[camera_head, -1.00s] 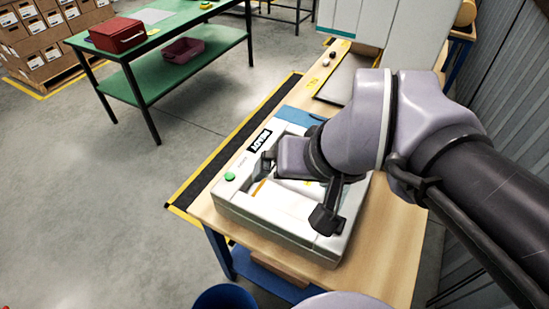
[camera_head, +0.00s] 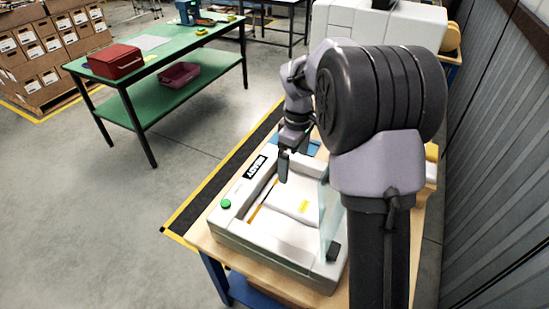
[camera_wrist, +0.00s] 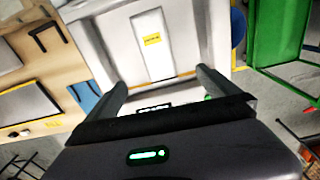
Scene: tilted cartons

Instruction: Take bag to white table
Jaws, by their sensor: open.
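A flat white bag (camera_head: 294,203) with a small yellow label lies in the recess of a white machine (camera_head: 232,232) on the wooden table. The bag also shows in the wrist view (camera_wrist: 150,48), beyond my fingers. My gripper (camera_head: 290,155) is above the far side of the machine, apart from the bag. In the wrist view my gripper (camera_wrist: 168,88) has its two fingers spread wide with nothing between them. My arm hides part of the machine's right side and the table. I cannot make out a white table.
A green table (camera_head: 175,48) with a red box (camera_head: 116,62) stands at the back left. A translucent lid (camera_head: 328,215) stands up at the machine's right side. A corrugated wall (camera_head: 492,170) is close on the right. The grey floor at left is clear.

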